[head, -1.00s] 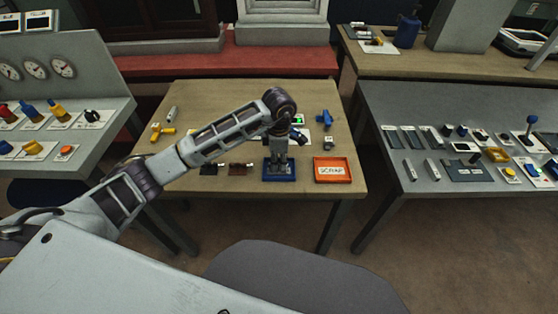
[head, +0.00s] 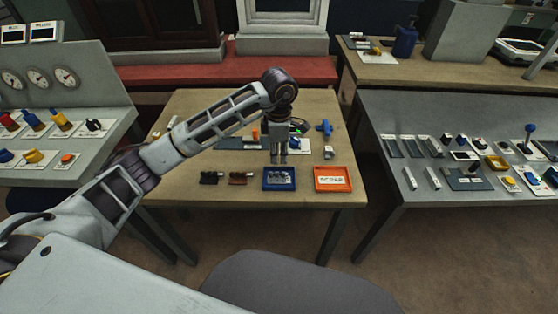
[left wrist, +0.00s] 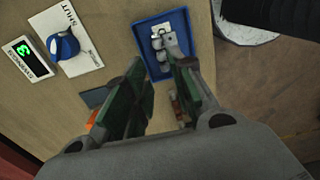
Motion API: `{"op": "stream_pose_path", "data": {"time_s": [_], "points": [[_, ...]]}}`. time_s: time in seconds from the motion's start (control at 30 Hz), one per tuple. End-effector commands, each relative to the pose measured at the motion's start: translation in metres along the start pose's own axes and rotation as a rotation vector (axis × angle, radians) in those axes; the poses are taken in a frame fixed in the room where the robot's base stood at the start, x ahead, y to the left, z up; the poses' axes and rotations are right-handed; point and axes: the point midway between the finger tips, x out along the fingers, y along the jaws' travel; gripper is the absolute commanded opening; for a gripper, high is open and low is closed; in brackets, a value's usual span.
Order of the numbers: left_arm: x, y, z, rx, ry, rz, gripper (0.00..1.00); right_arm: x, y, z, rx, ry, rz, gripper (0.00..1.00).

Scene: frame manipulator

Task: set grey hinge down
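A grey hinge (left wrist: 166,44) lies in the blue tray (left wrist: 148,27) in the left wrist view. In the head view, the blue tray (head: 266,187) stands at the table's front edge with small grey parts (head: 279,178) inside. My left gripper (head: 278,160) hangs above the tray, pointing down. In the left wrist view, its two green-padded fingers (left wrist: 160,72) are apart with nothing visibly held between them. The near part of the tray is partly hidden by the fingers. My right gripper is not in view.
An orange scrap tray (head: 333,189) stands right of the blue tray. A black part (head: 209,178) and a brown part (head: 238,178) lie to its left. A blue knob on a white card (left wrist: 64,45) and a green-lit display (left wrist: 24,52) stand behind.

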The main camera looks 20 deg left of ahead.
Motion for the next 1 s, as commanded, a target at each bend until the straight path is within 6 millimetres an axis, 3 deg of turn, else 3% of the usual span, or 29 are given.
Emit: {"op": "stream_pose_path", "data": {"time_s": [0.2, 0.4, 1.0], "points": [[-0.026, 0.001, 0.000, 0.001, 0.000, 0.003, 0.24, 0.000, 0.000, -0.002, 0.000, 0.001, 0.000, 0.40], [-0.039, 0.000, 0.000, 0.000, 0.000, 0.001, 0.24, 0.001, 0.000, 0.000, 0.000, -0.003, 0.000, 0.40], [-0.041, 0.000, 0.000, 0.000, 0.000, 0.000, 0.24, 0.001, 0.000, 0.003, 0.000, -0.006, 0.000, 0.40]]}}
